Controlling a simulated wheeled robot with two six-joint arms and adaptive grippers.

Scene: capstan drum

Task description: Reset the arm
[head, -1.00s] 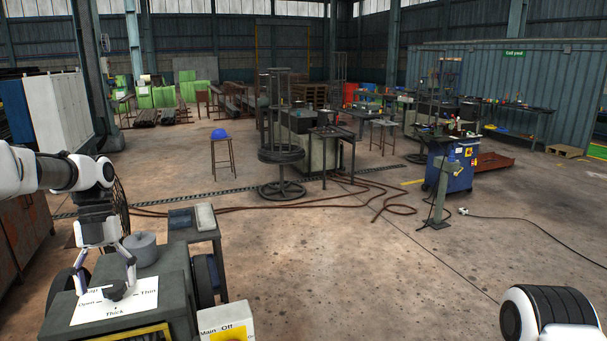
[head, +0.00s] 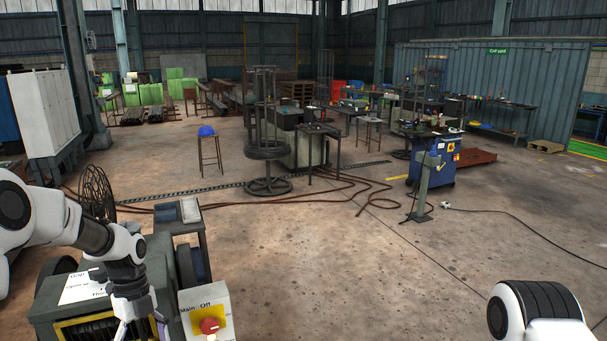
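My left arm comes in from the left and bends down over the front of a dark grey-green machine (head: 160,262). My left gripper (head: 141,331) hangs at the bottom edge, in front of the machine's yellow-framed front. Its fingers are spread apart with nothing seen between them; the tips are cut off. A white label plate (head: 84,288) lies on the machine's top, partly hidden by my arm. A white switch box (head: 219,300) marked Main Off, with a red knob (head: 210,326), is right of the gripper and apart from it. Only a link of my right arm shows at lower right; its gripper is out of view.
A small stand (head: 191,232) with a tray stands behind the machine. A wire reel (head: 97,190) is at left. Brown hoses (head: 330,197) cross the floor beyond. The concrete floor (head: 350,270) between my arms is clear.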

